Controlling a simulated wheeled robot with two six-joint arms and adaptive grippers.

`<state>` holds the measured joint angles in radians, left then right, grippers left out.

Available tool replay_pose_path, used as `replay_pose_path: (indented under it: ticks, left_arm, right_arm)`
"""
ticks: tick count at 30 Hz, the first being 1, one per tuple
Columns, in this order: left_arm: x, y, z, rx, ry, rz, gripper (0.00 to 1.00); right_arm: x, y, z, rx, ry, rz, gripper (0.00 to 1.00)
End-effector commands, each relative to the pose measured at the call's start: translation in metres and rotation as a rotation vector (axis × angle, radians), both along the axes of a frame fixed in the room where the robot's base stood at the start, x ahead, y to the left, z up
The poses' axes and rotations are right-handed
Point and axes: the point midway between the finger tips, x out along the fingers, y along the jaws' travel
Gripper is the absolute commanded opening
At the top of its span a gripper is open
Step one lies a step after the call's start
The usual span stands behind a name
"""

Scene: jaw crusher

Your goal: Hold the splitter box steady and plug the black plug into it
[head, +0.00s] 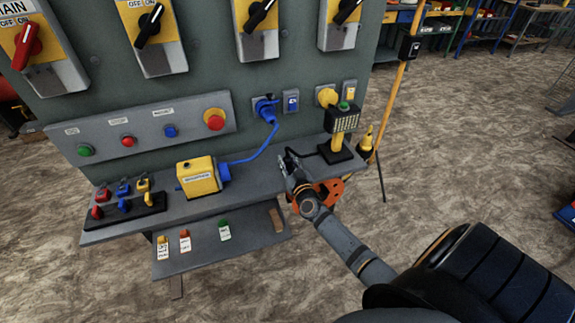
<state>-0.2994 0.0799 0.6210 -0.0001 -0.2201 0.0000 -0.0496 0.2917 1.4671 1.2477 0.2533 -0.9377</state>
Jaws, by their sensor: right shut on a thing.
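The splitter box (200,177), a yellow and grey box with a white label, sits on the grey shelf (250,186) of the panel. A blue cable (252,155) runs from its right side up to a blue plug (266,109) in a wall socket. My right gripper (288,158) is over the shelf, to the right of the box and apart from it. It is shut on a small dark thing, seemingly the black plug, which the fingers mostly hide. My left gripper is not in view.
A small yellow stand with a keypad (342,123) is close to the right of my gripper. Several small padlocks (122,190) stand at the shelf's left end. Bare shelf lies between box and gripper.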

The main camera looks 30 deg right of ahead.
Motion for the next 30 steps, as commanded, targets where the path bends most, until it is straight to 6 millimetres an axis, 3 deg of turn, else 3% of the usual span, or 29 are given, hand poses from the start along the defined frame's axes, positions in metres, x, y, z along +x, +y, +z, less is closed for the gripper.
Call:
replay_pose_path:
  ticks: [5, 12, 16, 30]
  left_arm:
    - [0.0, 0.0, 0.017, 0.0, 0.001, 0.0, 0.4]
    - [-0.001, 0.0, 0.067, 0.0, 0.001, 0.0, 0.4]
    - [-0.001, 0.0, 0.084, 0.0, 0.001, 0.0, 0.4]
    - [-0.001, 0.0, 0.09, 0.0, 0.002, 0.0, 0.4]
  right_arm:
    - [0.0, 0.0, 0.019, -0.001, -0.002, 0.0, 0.0]
    - [0.0, 0.0, 0.074, 0.0, -0.001, 0.0, 0.0]
    - [0.0, 0.0, 0.093, 0.0, -0.001, 0.0, 0.0]
    - [0.0, 0.0, 0.1, 0.0, -0.001, 0.0, 0.0]
